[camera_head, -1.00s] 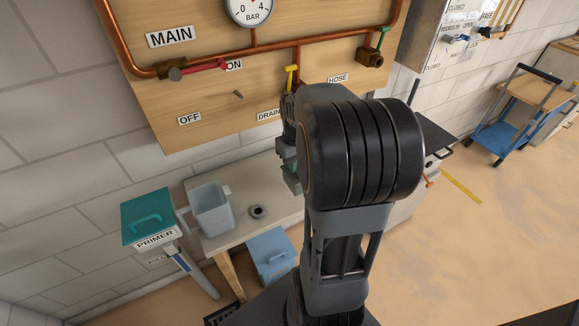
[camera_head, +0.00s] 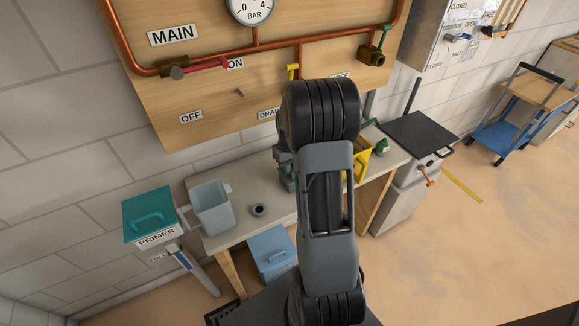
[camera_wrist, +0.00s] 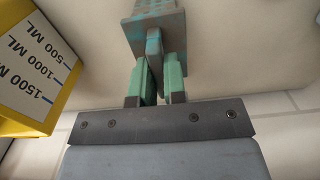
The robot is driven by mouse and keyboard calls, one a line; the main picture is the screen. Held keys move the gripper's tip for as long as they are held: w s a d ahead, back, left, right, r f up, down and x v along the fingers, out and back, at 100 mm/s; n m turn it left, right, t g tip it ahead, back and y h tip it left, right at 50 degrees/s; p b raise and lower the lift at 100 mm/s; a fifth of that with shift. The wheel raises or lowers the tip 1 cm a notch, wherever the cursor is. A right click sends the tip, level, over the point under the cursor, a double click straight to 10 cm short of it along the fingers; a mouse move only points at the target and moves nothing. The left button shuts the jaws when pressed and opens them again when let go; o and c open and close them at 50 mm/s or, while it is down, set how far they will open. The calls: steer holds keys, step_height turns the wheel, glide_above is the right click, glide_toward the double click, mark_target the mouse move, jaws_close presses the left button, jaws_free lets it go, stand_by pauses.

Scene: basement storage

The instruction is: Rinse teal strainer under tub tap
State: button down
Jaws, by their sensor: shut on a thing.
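My gripper (camera_wrist: 157,82) has green fingers, shut on the grey handle of a block-like piece with teal patches, which I take to be the teal strainer (camera_wrist: 157,27). It is held ahead of the fingers, and its far end is cut off by the top of the wrist view. In the head view my gripper (camera_head: 286,176) is mostly hidden behind my arm, over the bench. The pale grey tub (camera_head: 212,208) stands at the bench's left end. A yellow-handled valve (camera_head: 293,72) on the wall board is partly hidden by my arm; I cannot tell any water flow.
A yellow measuring jug (camera_wrist: 38,75) is close on the left in the wrist view; it stands behind my arm in the head view (camera_head: 361,163). A dark round piece (camera_head: 258,210) lies on the bench (camera_head: 232,236). A teal PRIMER box (camera_head: 148,214) is left of the tub.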

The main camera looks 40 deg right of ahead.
steer(key=shift+f, duration=0.2)
steer(key=shift+f, duration=0.15)
steer(key=c, duration=1.2)
jaws_free()
steer(key=shift+o, duration=0.2)
step_height(320, 180, up, 12)
steer(key=s+a+r+t, duration=0.1)
steer(key=s+a, duration=0.6)
steer(key=a, duration=0.2)
steer(key=s+a+r+n+t, duration=0.1)
steer(key=s+a+r+t, duration=0.1)
steer(key=s+a, duration=0.4)
steer(key=a, duration=0.4)
steer(key=shift+s+a+r+n, duration=0.25)
steer(key=shift+s+a+n, duration=0.05)
steer(key=shift+s, duration=0.1)
